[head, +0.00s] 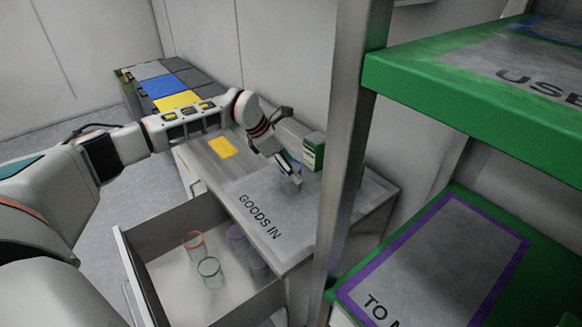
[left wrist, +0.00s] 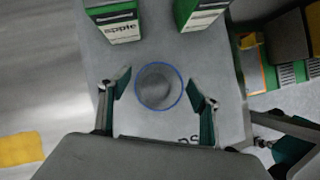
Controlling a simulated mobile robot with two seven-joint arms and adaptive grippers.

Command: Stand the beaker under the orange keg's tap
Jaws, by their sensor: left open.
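A clear beaker with a blue rim (left wrist: 158,87) stands upright on the grey worktop, seen from above in the left wrist view. My left gripper (head: 292,175) is open over the worktop. In the left wrist view its two fingers are on either side of the beaker, apart from it. In the head view the beaker is mostly hidden by the gripper. Other clear beakers stand in an open drawer, one with an orange rim (head: 193,244), one with a green rim (head: 209,270) and one with a purple rim (head: 237,236). I see no orange keg or tap clearly. My right gripper is not in view.
Green and white cartons (left wrist: 118,22) stand just beyond the beaker. The worktop (head: 225,172) carries a GOODS IN label and a yellow patch (head: 221,147). The open drawer (head: 170,235) juts out in front. A metal post (head: 345,150) and green shelves (head: 480,95) are at the right.

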